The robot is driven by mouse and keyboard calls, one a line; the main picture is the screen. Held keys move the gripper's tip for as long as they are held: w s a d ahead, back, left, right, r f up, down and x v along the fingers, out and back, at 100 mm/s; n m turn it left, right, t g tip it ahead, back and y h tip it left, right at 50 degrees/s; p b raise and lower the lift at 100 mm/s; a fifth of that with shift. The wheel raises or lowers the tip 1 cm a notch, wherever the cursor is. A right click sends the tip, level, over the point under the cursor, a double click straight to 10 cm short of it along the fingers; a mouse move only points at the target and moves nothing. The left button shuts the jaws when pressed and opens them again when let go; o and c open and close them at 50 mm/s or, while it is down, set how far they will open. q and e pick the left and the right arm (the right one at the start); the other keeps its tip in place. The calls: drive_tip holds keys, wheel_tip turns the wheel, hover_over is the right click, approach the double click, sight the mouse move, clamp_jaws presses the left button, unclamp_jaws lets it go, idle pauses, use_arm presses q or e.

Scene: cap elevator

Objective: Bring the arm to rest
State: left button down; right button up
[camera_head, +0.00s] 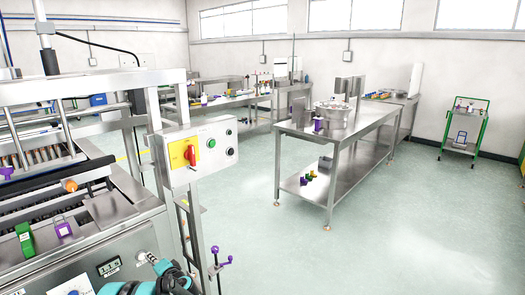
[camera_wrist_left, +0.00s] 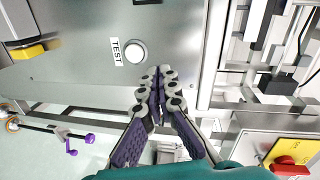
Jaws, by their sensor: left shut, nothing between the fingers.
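The fingertips are close in the picture to a white round button (camera_wrist_left: 134,50) beside a TEST label (camera_wrist_left: 116,51) on a grey panel. I cannot tell the distance to the panel. My right gripper is in neither view.
The control box (camera_head: 196,153) with a red switch stands out from the machine. Purple-handled levers (camera_head: 219,257) are below it. A steel table (camera_head: 335,135) stands at centre right with a pot (camera_head: 332,115) on it. A green cart (camera_head: 463,127) is at far right. The floor between is clear.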

use_arm(q)
drive_tip(key=s+d+r+n+g+h, duration=0.1)
drive_tip(key=s+d+r+n+h, duration=0.15)
drive_tip(key=s+d+r, duration=0.35)
drive_tip(key=s+d+r+n+g+h, duration=0.1)
drive_tip(key=s+d+r+h, duration=0.25)
drive_tip(key=s, duration=0.55)
drive_tip(key=s+d+f+n+h, duration=0.1)
drive_tip(key=s+d+h, duration=0.2)
drive_tip(key=s+d, duration=0.4)
drive_tip(key=s+d+f+n+g+h, duration=0.1)
drive_tip(key=s+d+f+h, duration=0.1)
drive_tip(key=s+d, duration=0.6)
drive_tip(key=s+h, duration=0.1)
drive_tip(key=s, duration=0.5)
drive_tip(key=shift+s+d, duration=0.2)
drive_tip(key=shift+s, duration=0.1)
drive_tip(key=shift+a+f+n, duration=0.1)
drive_tip(key=shift+n, duration=0.15)
idle(1.3)
